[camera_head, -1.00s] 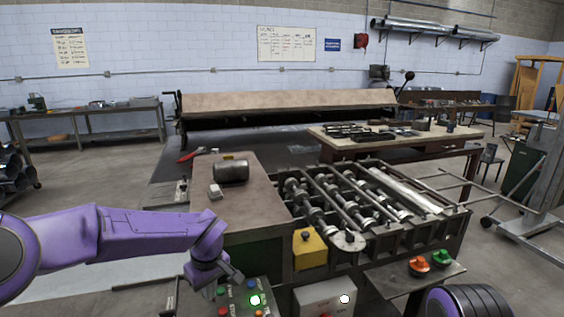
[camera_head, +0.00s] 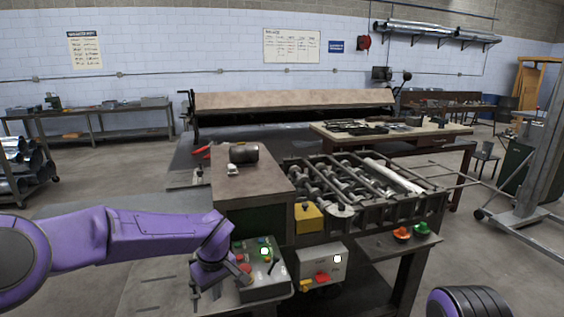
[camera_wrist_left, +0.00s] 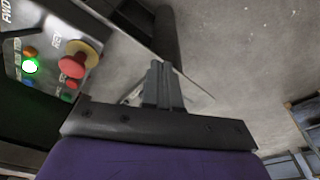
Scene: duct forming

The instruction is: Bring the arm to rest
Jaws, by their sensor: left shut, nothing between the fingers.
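My left arm (camera_head: 150,235) is purple and comes in from the left in the head view. My left gripper (camera_head: 196,295) hangs beside the left edge of the control box (camera_head: 262,289) and points down. In the left wrist view its fingers (camera_wrist_left: 163,82) are closed together with nothing between them. The control box has a red mushroom button (camera_wrist_left: 72,66) and a lit green button (camera_wrist_left: 29,66), and the fingers are apart from both. My right gripper is not in view.
A bench (camera_head: 222,190) holding a dark cylinder (camera_head: 243,153) stands beside the roller machine (camera_head: 350,190). A second box (camera_head: 318,268) with a red switch is right of the control box. Orange and green buttons (camera_head: 411,232) sit farther right.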

